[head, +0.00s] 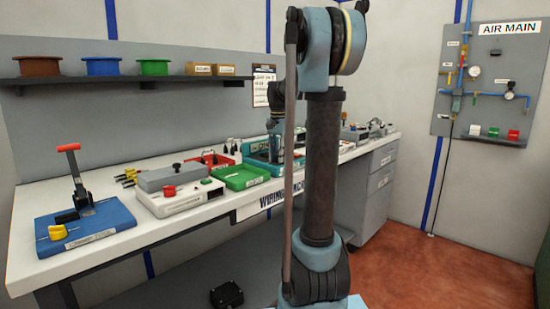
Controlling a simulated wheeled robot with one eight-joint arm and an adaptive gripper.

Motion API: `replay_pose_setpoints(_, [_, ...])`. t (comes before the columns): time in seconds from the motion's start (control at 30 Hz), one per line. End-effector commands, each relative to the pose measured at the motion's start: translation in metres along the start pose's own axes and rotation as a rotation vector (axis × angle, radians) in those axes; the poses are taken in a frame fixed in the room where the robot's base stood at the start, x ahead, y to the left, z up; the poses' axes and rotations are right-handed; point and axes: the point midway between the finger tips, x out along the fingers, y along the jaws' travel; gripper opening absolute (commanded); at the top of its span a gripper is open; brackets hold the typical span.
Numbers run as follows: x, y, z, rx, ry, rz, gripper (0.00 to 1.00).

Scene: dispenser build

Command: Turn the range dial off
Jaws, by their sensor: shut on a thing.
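A teal-framed unit (256,164) stands on the workbench near the middle of the view, partly behind my arm. My gripper (273,147) points down at this unit and is small in the view. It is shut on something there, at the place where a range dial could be. The dial itself is hidden by the gripper, so its setting cannot be read.
The white workbench (108,245) holds a blue base with a red-handled lever (76,172), a white box with a red knob (181,198) and a green tray (240,177). Spools stand on the shelf (120,79). Red floor (420,262) is open at right.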

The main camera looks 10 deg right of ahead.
Motion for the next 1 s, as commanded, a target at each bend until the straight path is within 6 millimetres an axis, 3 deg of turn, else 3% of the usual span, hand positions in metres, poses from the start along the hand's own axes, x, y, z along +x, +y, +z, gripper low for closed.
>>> replay_pose_setpoints(0.67, [0.0001, 0.0008, -0.002, 0.002, 0.004, 0.001, 0.04])
replay_pose_setpoints(0.7, [0.0001, 0.0008, -0.0019, 0.002, 0.004, 0.001, 0.35])
replay_pose_setpoints(0.77, [0.0001, 0.0007, -0.0017, 0.002, 0.003, 0.001, 0.48])
replay_pose_setpoints(1.0, [0.0, 0.0004, -0.0006, 0.001, 0.002, 0.001, 0.49])
